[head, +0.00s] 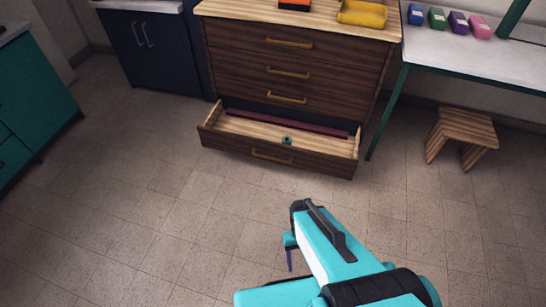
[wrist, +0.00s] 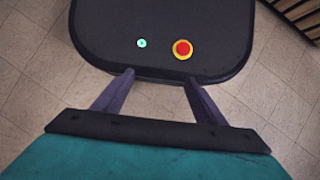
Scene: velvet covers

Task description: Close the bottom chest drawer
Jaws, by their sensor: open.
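The wooden chest (head: 290,62) stands at the back centre in the head view. Its bottom drawer (head: 275,157) is pulled well out, with a bar handle on its front; the drawers above it are shut. A small green item (head: 286,140) and a long dark red strip (head: 300,125) show inside the bottom drawer. My gripper (head: 290,262) points downward in front of the chest, apart from the drawer, and is partly hidden by my arm. In the wrist view my gripper (wrist: 158,78) has its two purple fingers spread, with nothing between them, over my own dark base.
Tiled floor (head: 200,215) lies clear before the drawer. A wooden stool (head: 462,135) and white table (head: 490,60) stand right, a dark blue cabinet (head: 150,50) and green cabinet (head: 40,95) left. A yellow tray (head: 362,14) sits on the chest.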

